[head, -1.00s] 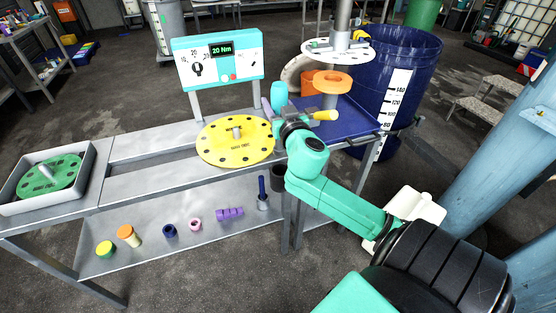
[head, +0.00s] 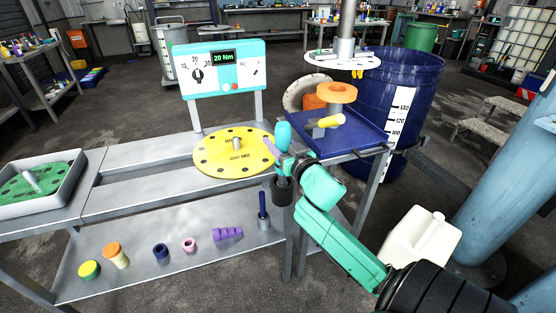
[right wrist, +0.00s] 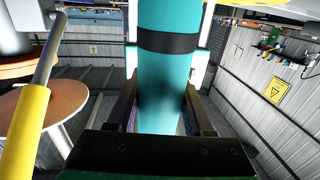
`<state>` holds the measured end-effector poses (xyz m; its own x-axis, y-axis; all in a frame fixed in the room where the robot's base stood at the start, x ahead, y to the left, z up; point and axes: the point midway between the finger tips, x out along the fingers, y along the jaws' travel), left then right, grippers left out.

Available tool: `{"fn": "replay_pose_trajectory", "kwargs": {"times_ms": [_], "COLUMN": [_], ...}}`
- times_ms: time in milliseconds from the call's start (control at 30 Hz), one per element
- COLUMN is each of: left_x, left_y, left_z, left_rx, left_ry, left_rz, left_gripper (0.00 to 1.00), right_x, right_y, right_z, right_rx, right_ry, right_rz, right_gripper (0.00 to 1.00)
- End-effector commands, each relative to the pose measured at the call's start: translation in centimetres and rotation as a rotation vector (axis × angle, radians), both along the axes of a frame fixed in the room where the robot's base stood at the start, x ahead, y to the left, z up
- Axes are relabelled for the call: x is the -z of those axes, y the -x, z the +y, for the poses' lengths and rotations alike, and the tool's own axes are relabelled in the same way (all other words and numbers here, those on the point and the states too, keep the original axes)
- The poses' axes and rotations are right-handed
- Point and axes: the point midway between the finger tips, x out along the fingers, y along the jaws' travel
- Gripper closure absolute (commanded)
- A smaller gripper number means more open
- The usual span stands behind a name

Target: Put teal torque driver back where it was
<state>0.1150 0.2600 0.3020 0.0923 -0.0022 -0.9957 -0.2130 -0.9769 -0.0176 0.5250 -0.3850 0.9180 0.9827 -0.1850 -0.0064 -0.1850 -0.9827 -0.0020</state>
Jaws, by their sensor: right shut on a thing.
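The teal torque driver (head: 283,134) is upright in my right gripper (head: 283,157), at the front right edge of the bench by the yellow disc. My right gripper is shut on it. In the right wrist view the driver (right wrist: 168,90) stands between the fingers, with a black band round it. A dark round holder (head: 282,194) is at the bench edge, just below the gripper. The driver's lower end is hidden by the gripper, so I cannot tell whether it is inside the holder. My left gripper is not in view.
The yellow disc (head: 228,160) is close on the left. A blue tray (head: 350,141) with a yellow-handled tool (head: 331,121) and an orange ring (head: 336,92) is on the right. The control panel (head: 218,70) stands behind. Several small parts lie on the lower shelf (head: 205,260).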

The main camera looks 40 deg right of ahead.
Motion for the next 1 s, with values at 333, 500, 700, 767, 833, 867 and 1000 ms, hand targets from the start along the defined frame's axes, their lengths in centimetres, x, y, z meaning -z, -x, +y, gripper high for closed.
{"fn": "replay_pose_trajectory", "kwargs": {"times_ms": [333,500,700,767,833,867,1000], "left_x": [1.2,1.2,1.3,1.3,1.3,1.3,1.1], "left_y": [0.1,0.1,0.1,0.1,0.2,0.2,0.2], "left_z": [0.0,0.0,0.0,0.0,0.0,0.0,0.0], "left_rx": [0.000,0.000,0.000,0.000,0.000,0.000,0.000], "left_ry": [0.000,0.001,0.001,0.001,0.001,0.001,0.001], "left_rz": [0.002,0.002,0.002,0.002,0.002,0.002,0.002], "left_gripper": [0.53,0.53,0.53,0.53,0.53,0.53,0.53], "right_x": [4.3,4.3,4.6,4.6,4.6,4.6,4.3], "right_y": [0.0,0.0,0.0,0.0,0.0,0.0,0.0], "right_z": [0.1,0.0,0.0,0.0,0.0,0.0,0.0], "right_rx": [-0.001,-0.001,0.000,0.000,0.000,0.000,0.000], "right_ry": [0.001,0.000,-0.001,-0.001,-0.001,-0.001,0.001], "right_rz": [-0.002,-0.002,0.002,0.002,0.002,0.002,0.001], "right_gripper": [1.00,1.00,0.19,0.19,0.19,0.19,0.19]}}
